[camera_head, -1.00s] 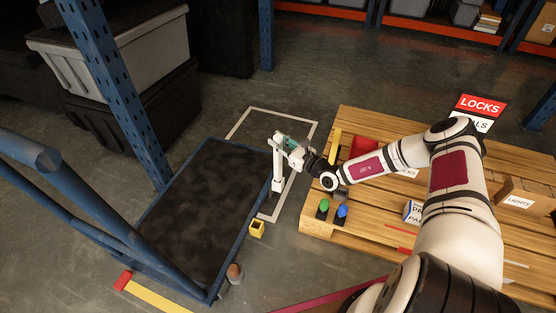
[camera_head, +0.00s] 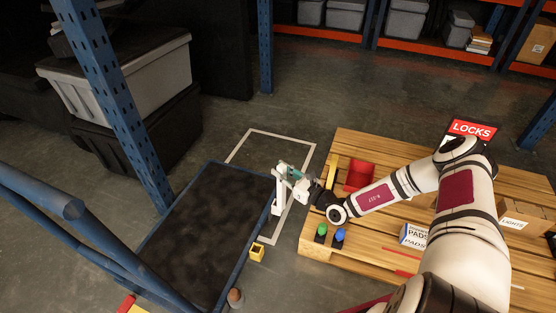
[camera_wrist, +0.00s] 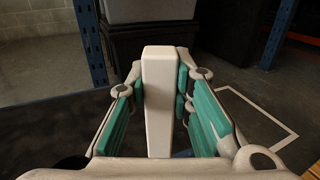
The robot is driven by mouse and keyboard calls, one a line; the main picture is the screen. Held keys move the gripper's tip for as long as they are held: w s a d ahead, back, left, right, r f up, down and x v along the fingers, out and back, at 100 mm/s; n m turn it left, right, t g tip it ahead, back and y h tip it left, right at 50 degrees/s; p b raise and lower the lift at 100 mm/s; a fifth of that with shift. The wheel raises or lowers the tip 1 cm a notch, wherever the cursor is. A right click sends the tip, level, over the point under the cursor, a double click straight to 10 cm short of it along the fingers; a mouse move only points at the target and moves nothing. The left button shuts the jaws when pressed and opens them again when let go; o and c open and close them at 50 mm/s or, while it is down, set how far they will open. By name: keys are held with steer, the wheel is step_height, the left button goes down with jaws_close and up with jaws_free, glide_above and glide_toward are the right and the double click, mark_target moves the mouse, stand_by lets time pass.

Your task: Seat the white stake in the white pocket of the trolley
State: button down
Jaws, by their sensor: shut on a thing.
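My gripper (camera_head: 288,178) is shut on the white stake (camera_wrist: 159,100), which stands between the green finger pads in the wrist view. In the head view my gripper is at the trolley's right edge, and the stake (camera_head: 276,204) shows as a pale upright bar there. The trolley (camera_head: 215,225) is a dark flat deck with a blue frame and a blue push handle at the left. A yellow pocket (camera_head: 257,252) is on its right side, towards the front. The white pocket cannot be made out; my gripper and the stake may hide it.
A wooden pallet (camera_head: 345,258) to the right holds a red bin (camera_head: 360,176), a green knob (camera_head: 321,231), a blue knob (camera_head: 339,236) and boxes. A brown round-topped piece (camera_head: 235,297) stands at the trolley's front corner. A blue rack post (camera_head: 118,110) rises behind the trolley.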

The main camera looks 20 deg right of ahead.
steer(key=s+r+p, duration=0.1)
steer(key=s+p, duration=0.2)
steer(key=s, duration=0.7)
steer(key=w+r+n+g+y+b, duration=0.2)
steer(key=w+n+g+y+b, duration=0.1)
steer(key=w, duration=1.2)
steer(key=shift+w+n+g+y+b, duration=0.35)
steer(key=shift+n+g+y, duration=0.5)
steer(key=shift+y, duration=0.35)
steer(key=shift+f+b, duration=2.4)
steer(key=shift+f, duration=0.5)
steer(key=shift+f+b, duration=2)
steer(key=shift+f, duration=1.25)
steer(key=c, duration=1.3)
jaws_free()
steer(key=shift+c, duration=0.2)
